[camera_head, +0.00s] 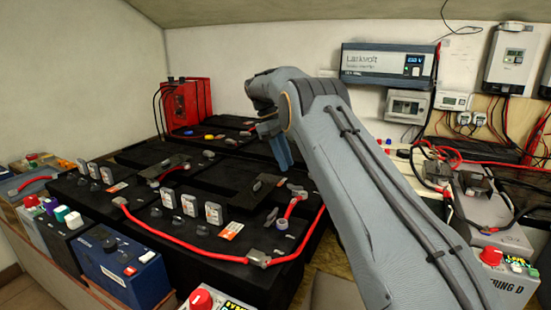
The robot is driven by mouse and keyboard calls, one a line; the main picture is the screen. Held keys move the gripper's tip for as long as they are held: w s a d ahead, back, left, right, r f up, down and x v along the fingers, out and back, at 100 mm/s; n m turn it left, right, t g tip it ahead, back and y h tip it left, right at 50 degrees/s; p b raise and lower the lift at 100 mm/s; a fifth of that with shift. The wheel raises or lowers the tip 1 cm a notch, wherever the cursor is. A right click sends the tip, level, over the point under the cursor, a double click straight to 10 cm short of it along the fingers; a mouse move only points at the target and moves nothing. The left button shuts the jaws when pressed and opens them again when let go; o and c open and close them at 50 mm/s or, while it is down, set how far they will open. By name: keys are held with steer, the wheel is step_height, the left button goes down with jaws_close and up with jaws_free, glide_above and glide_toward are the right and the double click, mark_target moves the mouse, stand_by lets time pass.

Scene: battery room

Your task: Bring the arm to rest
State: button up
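My arm (365,185) reaches from the lower right up to the middle of the view. Its far end bends down over the right part of the black battery bank (215,175). My gripper (281,152) shows as blue-grey fingers pointing down, just above or in front of the batteries. I cannot tell whether it touches them. The fingers overlap in this view, so their gap is hidden, and I see nothing clearly held.
Red cables (190,245) run over the batteries. A red box (187,103) stands at the back. An inverter (388,65) hangs on the wall. A blue unit (122,268) stands at front left. Grey equipment with cables (490,215) stands at right. The air above the batteries at left is free.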

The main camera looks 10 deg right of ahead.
steer(key=s+r+m+t+y+p, duration=0.1)
steer(key=s+m+p, duration=0.4)
steer(key=s, duration=1.8)
steer(key=s+r+m+t+y+p, duration=0.1)
steer(key=s+m+p, duration=0.3)
steer(key=s, duration=2)
steer(key=shift+d+r+m+t+y+p, duration=0.15)
steer(key=shift+r+m+t+y+p, duration=0.2)
steer(key=shift+m+y, duration=0.5)
steer(key=shift+f, duration=0.1)
